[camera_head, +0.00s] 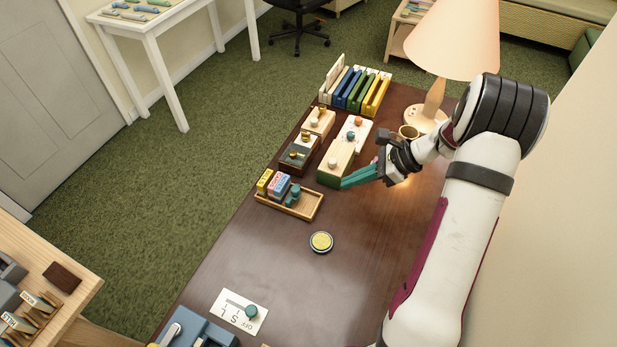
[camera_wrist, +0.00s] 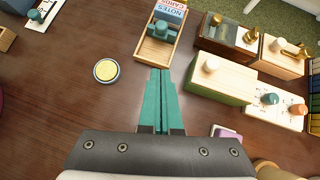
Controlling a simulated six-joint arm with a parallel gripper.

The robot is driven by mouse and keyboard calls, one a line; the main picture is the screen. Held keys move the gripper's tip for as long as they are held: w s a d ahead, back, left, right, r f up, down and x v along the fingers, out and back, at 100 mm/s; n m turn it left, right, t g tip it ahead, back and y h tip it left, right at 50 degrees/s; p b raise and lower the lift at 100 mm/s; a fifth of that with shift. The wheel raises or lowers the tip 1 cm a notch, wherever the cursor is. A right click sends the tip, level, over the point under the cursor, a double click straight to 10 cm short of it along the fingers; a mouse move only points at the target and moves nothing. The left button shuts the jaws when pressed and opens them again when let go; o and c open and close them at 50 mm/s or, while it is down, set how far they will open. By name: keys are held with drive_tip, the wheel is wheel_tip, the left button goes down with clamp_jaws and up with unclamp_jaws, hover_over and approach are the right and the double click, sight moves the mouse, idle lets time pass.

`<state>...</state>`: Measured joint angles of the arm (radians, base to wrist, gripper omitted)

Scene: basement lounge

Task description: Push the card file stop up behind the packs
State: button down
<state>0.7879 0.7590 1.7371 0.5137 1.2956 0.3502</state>
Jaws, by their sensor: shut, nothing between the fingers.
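The card file is a shallow wooden tray (camera_head: 305,208), also seen at the top of the wrist view (camera_wrist: 153,52). A yellow pack (camera_head: 264,180) and a pink-and-blue pack (camera_head: 279,184) stand at its left end. The teal stop (camera_head: 295,192) with its knob stands beside the packs in the tray, and shows in the wrist view (camera_wrist: 160,30). Whether it touches the packs I cannot tell. The tray floor on the stop's other side is bare. My gripper (camera_head: 344,184) has teal fingers (camera_wrist: 160,72), shut and empty, near the tray's bare end, apart from the stop.
A green-and-cream box (camera_head: 333,168) with a knob stands close beside my fingers. Beyond are small knobbed boxes (camera_head: 300,152), a book rack (camera_head: 355,90) and a lamp (camera_head: 435,100). A round yellow-topped tin (camera_head: 321,242) sits on the dark table, with clear tabletop around it.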

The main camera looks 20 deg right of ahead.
sight(298, 195)
drive_tip(key=x, duration=0.7)
drive_tip(key=shift+a+f, duration=0.15)
drive_tip(key=shift+a, duration=0.1)
drive_tip(key=shift+w+a, duration=0.35)
drive_tip(key=shift+a, duration=0.2)
drive_tip(key=shift+w+a, duration=0.35)
drive_tip(key=shift+a, duration=0.2)
drive_tip(key=shift+w+a, duration=0.25)
drive_tip(key=shift+a, duration=0.15)
